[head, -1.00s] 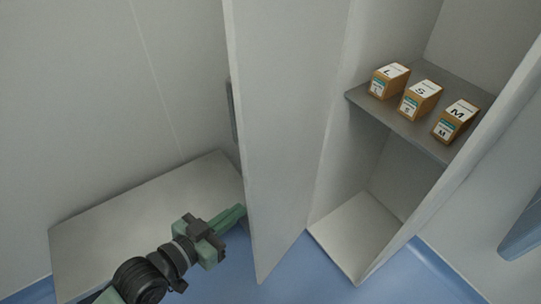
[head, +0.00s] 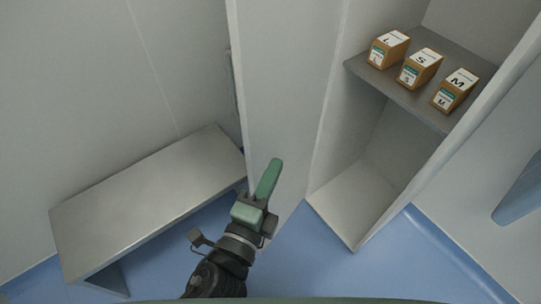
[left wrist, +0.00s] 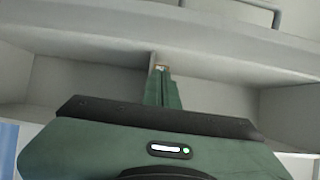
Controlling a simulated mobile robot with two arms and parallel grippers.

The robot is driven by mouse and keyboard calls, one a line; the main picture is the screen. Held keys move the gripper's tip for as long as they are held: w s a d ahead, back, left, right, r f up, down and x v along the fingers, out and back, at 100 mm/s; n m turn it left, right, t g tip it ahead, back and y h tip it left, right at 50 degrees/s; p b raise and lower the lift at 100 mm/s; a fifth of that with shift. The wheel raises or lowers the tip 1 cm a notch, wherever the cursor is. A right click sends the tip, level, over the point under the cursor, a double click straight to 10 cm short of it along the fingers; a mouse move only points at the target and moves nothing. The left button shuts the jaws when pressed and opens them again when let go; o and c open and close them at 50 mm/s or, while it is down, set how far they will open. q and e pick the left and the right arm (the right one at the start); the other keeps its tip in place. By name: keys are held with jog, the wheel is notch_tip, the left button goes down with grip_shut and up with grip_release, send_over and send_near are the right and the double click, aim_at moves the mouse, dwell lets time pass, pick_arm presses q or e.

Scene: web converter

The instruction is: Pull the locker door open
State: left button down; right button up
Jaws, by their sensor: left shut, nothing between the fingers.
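The locker door (head: 278,85) stands swung open, with its broad inner face toward me. Its dark handle (head: 233,85) shows at the far left edge, mostly hidden behind the door. The locker (head: 360,165) is open to the right of the door. My left gripper (head: 275,165) is shut and empty. It overlaps the lower part of the door's inner face in the head view, and I cannot tell whether it touches. Its closed green fingers also show in the left wrist view (left wrist: 162,90). My right gripper is not in view.
Several small brown boxes, including one marked S (head: 421,68), stand on the locker's grey shelf (head: 400,95). A low grey bench (head: 140,190) stands left of the door. Blue floor (head: 320,260) is free in front. A blue-grey object (head: 520,195) is at the right edge.

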aim_at(272, 133)
pick_arm(q)
jog(key=w+p, duration=0.2)
jog(key=w, duration=0.8)
jog(key=shift+p, duration=0.35)
jog(key=shift+w, duration=0.1)
